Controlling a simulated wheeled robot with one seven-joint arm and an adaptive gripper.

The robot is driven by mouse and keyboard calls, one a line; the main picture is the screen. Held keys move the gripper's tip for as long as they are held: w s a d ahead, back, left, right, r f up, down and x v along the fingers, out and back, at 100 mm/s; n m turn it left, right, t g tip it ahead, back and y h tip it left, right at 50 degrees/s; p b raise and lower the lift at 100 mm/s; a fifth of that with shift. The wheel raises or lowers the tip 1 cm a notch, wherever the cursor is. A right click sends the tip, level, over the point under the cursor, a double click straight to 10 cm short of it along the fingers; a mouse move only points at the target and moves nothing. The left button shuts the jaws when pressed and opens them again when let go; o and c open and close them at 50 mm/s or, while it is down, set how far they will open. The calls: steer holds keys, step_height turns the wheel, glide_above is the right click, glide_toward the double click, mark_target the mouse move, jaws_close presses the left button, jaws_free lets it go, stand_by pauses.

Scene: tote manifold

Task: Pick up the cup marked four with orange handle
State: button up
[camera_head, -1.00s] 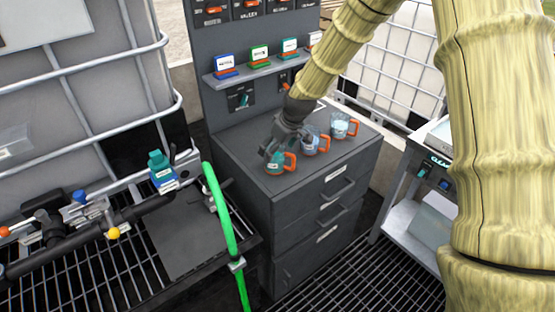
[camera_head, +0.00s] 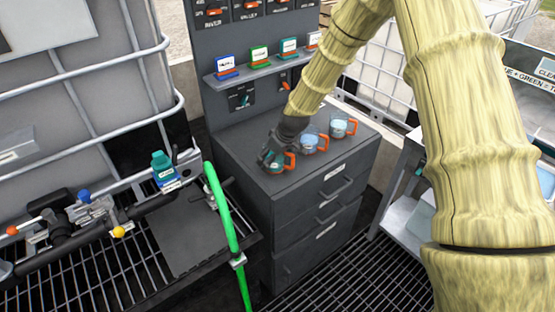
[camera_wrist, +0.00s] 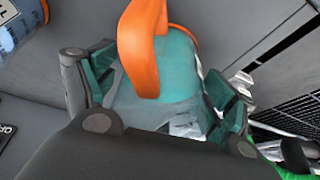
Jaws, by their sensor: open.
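Three clear cups with orange handles stand in a row on the dark cabinet top. The nearest cup (camera_head: 277,168) holds teal contents; the middle cup (camera_head: 309,143) and far cup (camera_head: 338,127) look pale blue inside. I cannot read a number on any of them. My gripper (camera_head: 268,158) is at the nearest cup, pointing down. In the wrist view my open gripper (camera_wrist: 162,90) has a padded finger on each side of the teal cup (camera_wrist: 180,72), whose orange handle (camera_wrist: 144,45) points up the picture. Whether the pads touch the cup is unclear.
The middle cup's edge (camera_wrist: 18,35) shows at the wrist view's upper left. A shelf (camera_head: 262,68) with coloured label stands is behind the cups. A green hose (camera_head: 222,210) and a metal grating lie left of the cabinet (camera_head: 300,225). The cabinet top's front edge is close to the nearest cup.

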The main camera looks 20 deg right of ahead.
steer(key=c, duration=1.2)
steer(key=shift+r, duration=0.1)
